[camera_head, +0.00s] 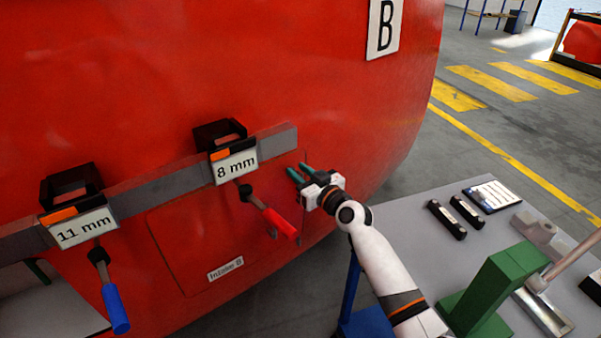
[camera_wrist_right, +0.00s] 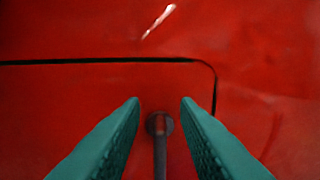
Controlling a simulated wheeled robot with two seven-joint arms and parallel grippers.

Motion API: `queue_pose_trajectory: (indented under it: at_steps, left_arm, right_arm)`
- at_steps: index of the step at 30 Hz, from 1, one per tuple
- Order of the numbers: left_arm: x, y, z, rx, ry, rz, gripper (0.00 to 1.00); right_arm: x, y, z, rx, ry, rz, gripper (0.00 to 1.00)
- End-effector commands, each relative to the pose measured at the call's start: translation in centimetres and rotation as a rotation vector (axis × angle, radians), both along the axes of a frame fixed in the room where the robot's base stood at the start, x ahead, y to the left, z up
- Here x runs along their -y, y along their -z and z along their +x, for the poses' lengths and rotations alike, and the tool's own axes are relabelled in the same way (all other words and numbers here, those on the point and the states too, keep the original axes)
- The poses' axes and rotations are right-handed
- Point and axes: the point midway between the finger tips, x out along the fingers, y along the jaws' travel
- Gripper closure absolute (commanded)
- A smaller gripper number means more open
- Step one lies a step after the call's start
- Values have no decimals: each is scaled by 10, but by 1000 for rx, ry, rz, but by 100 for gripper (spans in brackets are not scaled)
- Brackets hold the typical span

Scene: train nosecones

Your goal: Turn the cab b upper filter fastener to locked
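My right gripper (camera_head: 300,171) is at the upper right of the filter panel (camera_head: 205,235) on the red nosecone. Its two green fingers point at the red surface and stand apart. In the right wrist view, a small round fastener (camera_wrist_right: 158,122) sits in the red panel just inside its rounded upper right corner. A dark thin rod (camera_wrist_right: 160,158) runs from the fastener towards the camera, between the fingers (camera_wrist_right: 160,105), with a gap on each side. I cannot tell the fastener's turn position. In the head view the gripper hides the fastener. My left gripper is out of view.
A red-handled tool (camera_head: 275,220) hangs from the 8 mm holder (camera_head: 235,165), left of my right gripper. A blue-handled tool (camera_head: 115,305) hangs from the 11 mm holder (camera_head: 82,225). A grey table (camera_head: 420,260) with a green block (camera_head: 495,290) stands at the right.

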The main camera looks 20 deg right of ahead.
Motion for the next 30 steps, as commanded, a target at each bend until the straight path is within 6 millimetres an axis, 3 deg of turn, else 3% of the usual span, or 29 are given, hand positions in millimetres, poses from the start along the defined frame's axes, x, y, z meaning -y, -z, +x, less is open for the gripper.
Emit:
queue_pose_trajectory:
  at_steps: [8,13,30]
  left_arm:
    - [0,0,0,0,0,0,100]
    - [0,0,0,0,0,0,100]
    - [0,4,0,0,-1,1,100]
  right_arm:
    - [0,0,1,0,0,0,73]
    - [0,0,1,0,0,0,100]
    - [3,1,2,-43,0,116,100]
